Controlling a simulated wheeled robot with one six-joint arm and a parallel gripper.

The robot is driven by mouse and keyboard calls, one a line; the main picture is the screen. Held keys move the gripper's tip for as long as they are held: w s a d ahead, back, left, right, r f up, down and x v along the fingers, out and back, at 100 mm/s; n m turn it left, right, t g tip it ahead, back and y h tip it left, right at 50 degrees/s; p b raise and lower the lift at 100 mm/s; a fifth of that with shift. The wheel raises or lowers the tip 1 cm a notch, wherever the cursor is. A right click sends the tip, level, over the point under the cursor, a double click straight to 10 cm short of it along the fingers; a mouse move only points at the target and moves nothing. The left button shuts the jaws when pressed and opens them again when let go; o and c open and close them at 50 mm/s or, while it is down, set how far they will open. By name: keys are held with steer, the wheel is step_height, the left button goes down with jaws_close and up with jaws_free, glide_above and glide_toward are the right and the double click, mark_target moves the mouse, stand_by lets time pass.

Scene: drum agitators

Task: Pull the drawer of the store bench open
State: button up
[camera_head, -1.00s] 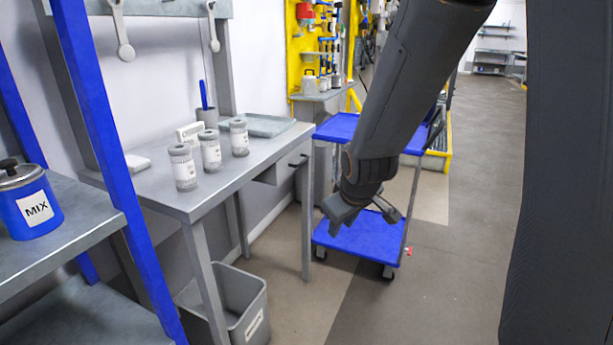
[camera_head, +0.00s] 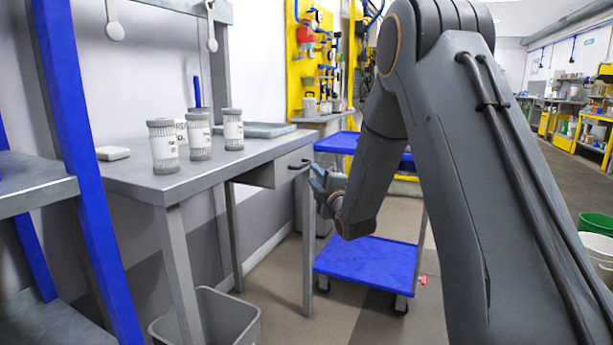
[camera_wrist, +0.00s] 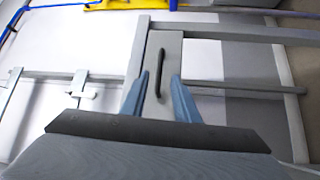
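The store bench (camera_head: 225,170) is a grey table along the left wall. Its drawer (camera_head: 283,172) hangs under the right end of the top and looks shut. A dark bar handle (camera_head: 299,164) sits on the drawer front. In the wrist view the handle (camera_wrist: 172,82) shows slanted on the pale grey drawer front (camera_wrist: 165,52). My gripper (camera_head: 317,180) is just right of and slightly below the handle in the head view. In the wrist view my gripper (camera_wrist: 161,76) is open, one blue-grey finger on each side of the handle's line. I see no contact with it.
Several white-labelled jars (camera_head: 163,146) and a grey tray (camera_head: 255,130) stand on the bench. A blue trolley (camera_head: 368,262) stands close behind my arm. A grey bin (camera_head: 207,318) is under the bench. A blue-posted rack (camera_head: 85,170) is at left.

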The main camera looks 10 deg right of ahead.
steer(key=w+a+b, duration=0.1)
steer(key=w, duration=0.6)
steer(key=shift+r, duration=0.45)
steer(key=shift+w, duration=0.1)
jaws_close()
